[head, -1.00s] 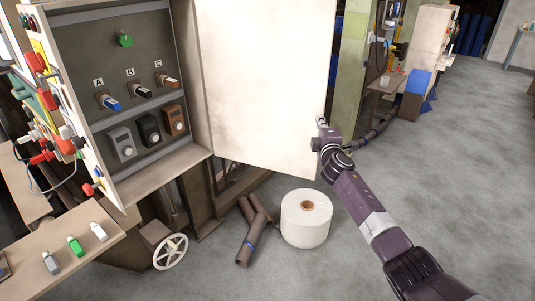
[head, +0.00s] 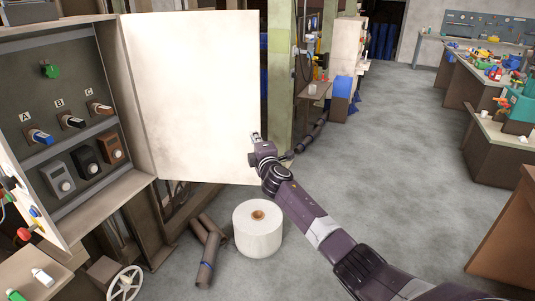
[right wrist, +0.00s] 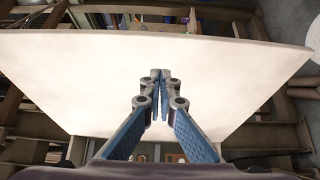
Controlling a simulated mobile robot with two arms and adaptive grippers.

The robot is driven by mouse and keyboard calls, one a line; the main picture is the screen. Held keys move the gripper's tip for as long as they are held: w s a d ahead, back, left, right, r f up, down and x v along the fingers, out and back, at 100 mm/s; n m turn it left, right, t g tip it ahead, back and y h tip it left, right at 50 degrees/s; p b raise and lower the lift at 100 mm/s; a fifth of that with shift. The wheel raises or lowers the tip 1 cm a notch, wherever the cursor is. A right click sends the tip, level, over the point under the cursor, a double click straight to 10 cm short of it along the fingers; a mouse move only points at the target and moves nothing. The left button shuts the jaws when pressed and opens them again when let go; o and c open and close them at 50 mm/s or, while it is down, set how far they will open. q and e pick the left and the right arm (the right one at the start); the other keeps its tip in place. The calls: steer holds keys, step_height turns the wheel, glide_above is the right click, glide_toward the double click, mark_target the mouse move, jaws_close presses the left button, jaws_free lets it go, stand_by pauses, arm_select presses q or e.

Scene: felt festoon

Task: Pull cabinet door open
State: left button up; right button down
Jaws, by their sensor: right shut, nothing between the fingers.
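The cabinet (head: 62,104) stands at the left in the head view. Its large cream door (head: 190,95) stands wide open, swung out to the right, with a plain bare face. My right gripper (head: 255,138) is at the door's free edge, near its lower right part. In the right wrist view the blue fingers of my right gripper (right wrist: 160,78) are shut and empty, in front of the pale door panel (right wrist: 85,85). Whether the fingertips touch the door cannot be told. My left gripper is not in view.
A white roll (head: 257,232) and brown tubes (head: 207,255) are on the floor below the door. A handwheel (head: 125,284) is at the lower left. A green post (head: 281,75) stands behind the door. Open grey floor (head: 400,150) lies to the right, with workbenches beyond.

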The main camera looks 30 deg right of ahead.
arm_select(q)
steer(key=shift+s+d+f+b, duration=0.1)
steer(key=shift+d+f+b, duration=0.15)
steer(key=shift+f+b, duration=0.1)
arm_select(e)
steer(key=s+d, duration=0.2)
steer(key=s, duration=0.7)
steer(key=shift+f, duration=0.25)
steer(key=shift+s, duration=0.15)
